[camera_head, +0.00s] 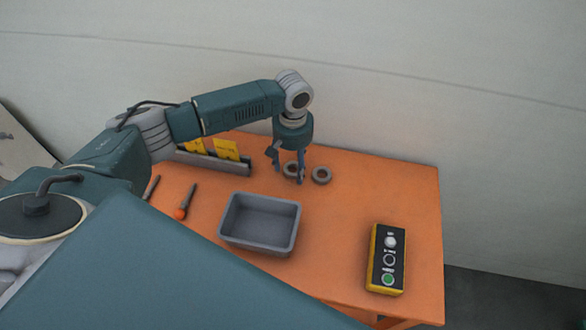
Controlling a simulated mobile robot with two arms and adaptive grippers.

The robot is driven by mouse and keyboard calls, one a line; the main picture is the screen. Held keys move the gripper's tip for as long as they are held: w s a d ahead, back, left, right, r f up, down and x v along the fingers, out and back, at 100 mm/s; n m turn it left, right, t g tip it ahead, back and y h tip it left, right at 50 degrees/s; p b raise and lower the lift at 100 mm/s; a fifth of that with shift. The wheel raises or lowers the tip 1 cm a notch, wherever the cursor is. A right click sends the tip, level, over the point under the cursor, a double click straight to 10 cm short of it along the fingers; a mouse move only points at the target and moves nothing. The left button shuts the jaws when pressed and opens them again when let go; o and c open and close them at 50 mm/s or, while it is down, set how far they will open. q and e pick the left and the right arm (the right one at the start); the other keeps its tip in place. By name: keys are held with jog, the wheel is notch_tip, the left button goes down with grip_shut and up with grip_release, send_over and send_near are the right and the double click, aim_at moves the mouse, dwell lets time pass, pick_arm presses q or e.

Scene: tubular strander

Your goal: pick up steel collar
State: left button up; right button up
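Two dark grey steel collars show at the back of the orange table. One collar (290,169) is seen between the fingers of my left gripper (286,168) and is partly hidden by them. The other collar (321,176) lies flat just to the right, clear of the gripper. My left gripper points down with its fingers spread apart. I cannot tell whether the fingers are level with the first collar or above it. My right gripper is not in view.
A grey bin (260,224) stands empty mid-table. A yellow button box (387,259) is at the right. A rack with yellow cards (226,150) is at the back left. An orange-tipped tool (186,203) lies at the left. The table's (400,195) back right is clear.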

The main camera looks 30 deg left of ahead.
pick_arm(q)
jog(key=c, duration=0.8)
jog(key=shift+c, duration=1.1)
jog(key=shift+r, duration=0.15)
